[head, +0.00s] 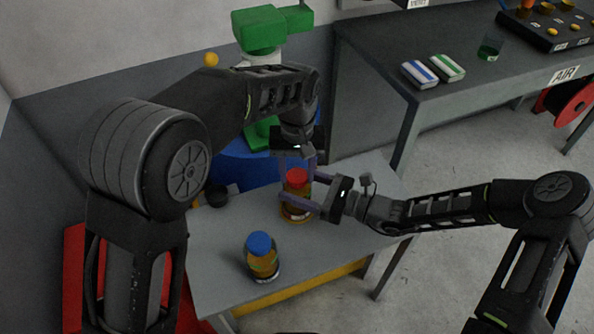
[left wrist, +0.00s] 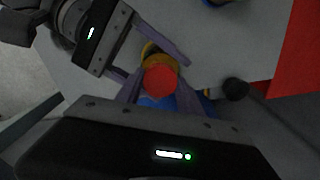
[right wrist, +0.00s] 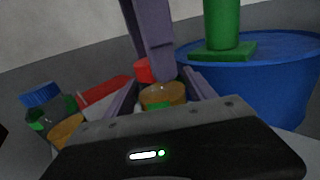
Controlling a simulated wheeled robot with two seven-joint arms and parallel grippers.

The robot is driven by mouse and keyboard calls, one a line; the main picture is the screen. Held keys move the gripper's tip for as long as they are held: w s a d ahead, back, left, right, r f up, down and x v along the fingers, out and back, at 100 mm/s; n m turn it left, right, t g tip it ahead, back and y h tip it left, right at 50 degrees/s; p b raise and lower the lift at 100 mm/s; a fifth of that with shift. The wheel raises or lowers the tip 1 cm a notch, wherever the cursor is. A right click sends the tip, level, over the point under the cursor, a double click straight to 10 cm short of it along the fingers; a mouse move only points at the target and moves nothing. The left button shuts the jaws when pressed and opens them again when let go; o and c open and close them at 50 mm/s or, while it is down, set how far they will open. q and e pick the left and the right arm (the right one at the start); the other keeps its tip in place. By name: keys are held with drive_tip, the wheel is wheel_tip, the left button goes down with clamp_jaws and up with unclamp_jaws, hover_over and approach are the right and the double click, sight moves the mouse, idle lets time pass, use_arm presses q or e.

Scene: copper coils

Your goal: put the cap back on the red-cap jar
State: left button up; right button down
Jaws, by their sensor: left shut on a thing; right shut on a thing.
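The red cap (head: 297,176) is between the fingers of my left gripper (head: 297,163), which is shut on it and points down from above. The amber jar (head: 297,207) stands on the small grey table, and my right gripper (head: 311,197) is shut around its body from the right. In the right wrist view the cap (right wrist: 143,70) appears above the jar (right wrist: 163,95) and toward the left of its top. The cap (left wrist: 160,80) partly covers the jar (left wrist: 165,57) in the left wrist view. I cannot tell whether the cap touches the rim.
A blue-capped jar (head: 262,258) stands nearer on the same grey table (head: 215,265). A dark round object (head: 216,196) lies at its left. A blue drum (head: 240,168) with a green thing stands behind. A workbench (head: 375,55) is at the back right.

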use_arm(q)
clamp_jaws()
drive_tip(key=shift+m, duration=0.9)
drive_tip(key=o, duration=0.9)
unclamp_jaws()
drive_tip(key=shift+o, duration=0.2)
wheel_tip(320, 180, up, 12)
use_arm(e)
drive_tip(key=shift+c, duration=1.2)
unclamp_jaws()
